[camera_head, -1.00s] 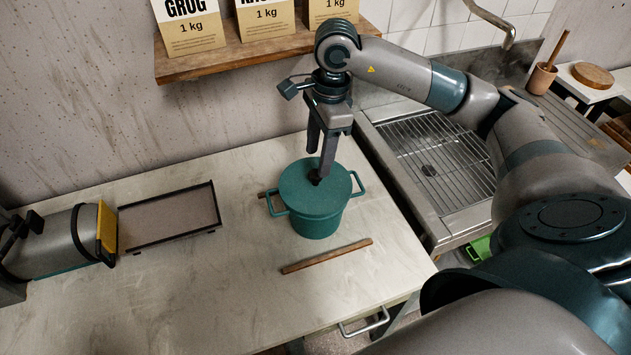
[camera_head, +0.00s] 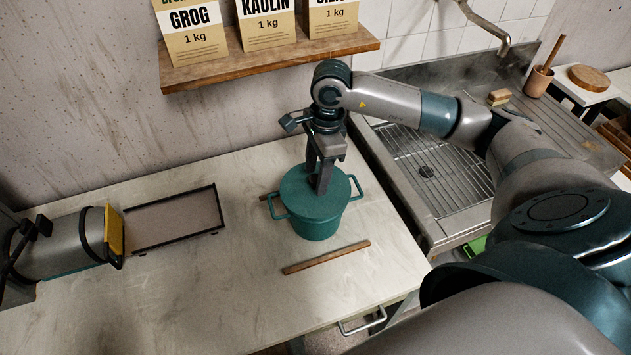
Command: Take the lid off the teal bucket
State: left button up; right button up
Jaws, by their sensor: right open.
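The teal bucket (camera_head: 320,226) stands upright on the worktop with its two side handles out left and right. Its flat teal lid (camera_head: 299,198) sits on top. My right gripper (camera_head: 320,188) points straight down over the lid, its fingers open and their tips at the lid's middle. The lid's knob is hidden behind the fingers, so I cannot tell whether they touch it. My left gripper is not in view.
A wooden stick (camera_head: 326,257) lies in front of the bucket on the worktop (camera_head: 200,290). A dark-framed tray (camera_head: 172,220) and a grey machine (camera_head: 70,243) stand left. A shelf (camera_head: 265,62) with bags hangs behind; a metal sink (camera_head: 440,165) is right.

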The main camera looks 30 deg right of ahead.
aim_at(314, 178)
grip_shut()
jog(key=shift+r, duration=0.1)
jog(key=shift+r+b, duration=0.4)
jog(key=shift+b, duration=0.05)
notch_tip(314, 178, up, 3)
jog(key=shift+d+b, duration=0.1)
jog(key=shift+b, duration=0.9)
jog(key=s+d+r+b, duration=0.5)
jog(key=s+d+r, duration=0.1)
jog(key=d, duration=0.4)
jog(key=shift+r, duration=0.55)
jog(key=shift+a, duration=0.1)
